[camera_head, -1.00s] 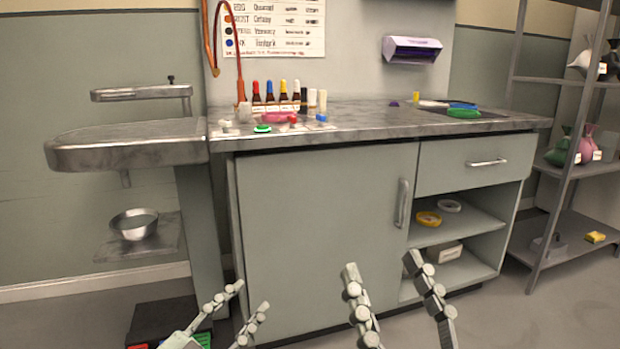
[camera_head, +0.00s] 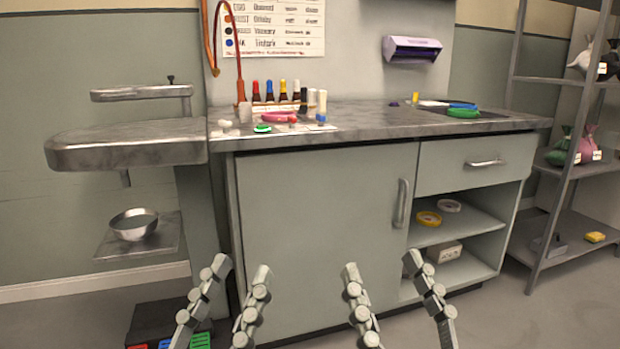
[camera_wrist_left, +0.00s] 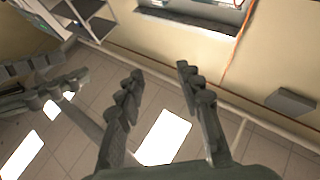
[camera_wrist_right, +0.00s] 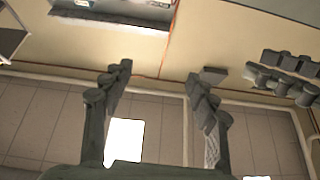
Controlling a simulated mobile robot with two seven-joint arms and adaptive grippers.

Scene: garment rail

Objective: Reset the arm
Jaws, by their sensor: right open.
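My left gripper (camera_head: 240,268) is at the bottom of the head view, left of the middle, in front of the grey cabinet. Its two fingers are apart with nothing between them, and they also show apart in the left wrist view (camera_wrist_left: 160,72). My right gripper (camera_head: 381,262) is beside it on the right, with its fingers apart and empty. It also shows open in the right wrist view (camera_wrist_right: 158,72). Neither gripper touches anything.
The cabinet (camera_head: 315,240) with a worktop (camera_head: 380,118) stands ahead, bearing several bottles (camera_head: 276,90). A metal bowl (camera_head: 134,224) sits on a low shelf at left. A shelf rack (camera_head: 570,165) stands at right. A black box (camera_head: 165,322) is on the floor.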

